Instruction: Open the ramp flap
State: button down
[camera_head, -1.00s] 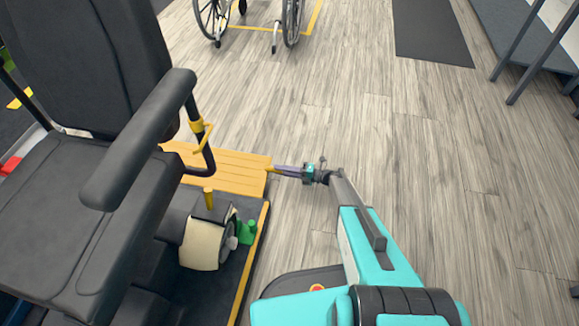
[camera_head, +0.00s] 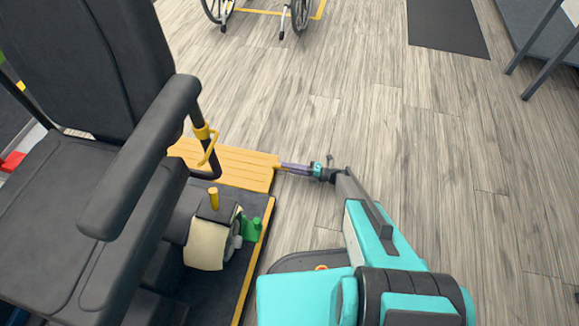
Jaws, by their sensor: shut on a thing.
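The yellow ramp flap (camera_head: 238,168) lies at the far end of the dark platform (camera_head: 262,215) under the scooter. It looks about flat, and its left part is hidden behind the scooter's seat and armrest. My gripper (camera_head: 281,167) reaches in from the right and is shut on the flap's right edge. The fingertips are small in the view, so the exact grip point is hard to make out.
The scooter seat (camera_head: 60,215) with its black armrest (camera_head: 140,155) fills the left. A wheelchair (camera_head: 258,12) stands at the back. A dark mat (camera_head: 447,25) and table legs (camera_head: 548,60) are at the upper right. The wood floor between is clear.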

jog(key=shift+a+r, duration=0.1)
jog(key=shift+a, duration=0.15)
jog(key=c, duration=1.5)
grip_release()
jog(key=shift+c, duration=0.2)
jog(key=shift+d, duration=0.15)
jog(key=p+v, duration=0.2)
jog(key=v, duration=1.1)
jog(key=shift+d, duration=0.4)
